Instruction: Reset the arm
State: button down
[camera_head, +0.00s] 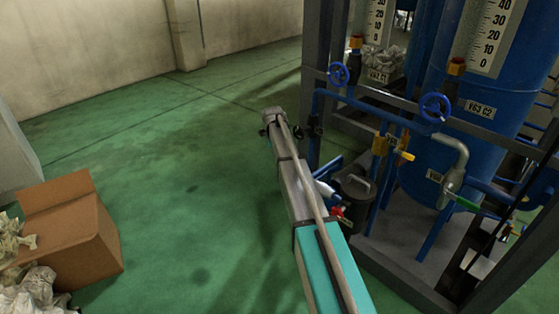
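A long grey and teal beam with a tube along its top (318,235) runs up from the bottom edge to a grey end piece in the middle of the view. It looks like part of my arm, though I cannot be sure. I cannot make out any gripper fingers, so I cannot see whether my gripper holds anything.
A dark metal frame (312,80) with blue tanks (455,80), blue handwheels (434,107) and pipes stands close on the right. An open cardboard box (85,240) and crumpled pale material (35,290) lie at lower left. The green floor (180,150) between is clear.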

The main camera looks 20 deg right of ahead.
jog(key=s+a+n+t, duration=0.1)
jog(key=s+a+n, duration=0.3)
jog(key=s+n, duration=0.7)
jog(key=s+a+n, duration=0.3)
jog(key=s+n, duration=0.6)
jog(key=s, duration=0.5)
jog(key=s+a+n+t, duration=0.1)
jog(key=s+a+n, duration=0.3)
jog(key=s+n, duration=0.75)
notch_tip(320, 180, up, 32)
jog(key=p, duration=3.2)
jog(key=shift+s+r+m+y+p, duration=0.25)
jog(key=shift+m+y+p, duration=0.1)
jog(key=shift+m+y, duration=0.1)
jog(key=shift+f, duration=0.1)
jog(key=w+d+f+m+b, duration=0.6)
jog(key=w+d+f+b, duration=0.3)
jog(key=w+f+b, duration=0.2)
jog(key=w+d+f+m+t+b, duration=0.1)
jog(key=w+d+f+m+b, duration=0.5)
jog(key=w+d+f+b, duration=0.3)
jog(key=w+f+y+b, duration=0.1)
jog(key=w+f+b, duration=0.2)
jog(key=shift+w+m, duration=0.3)
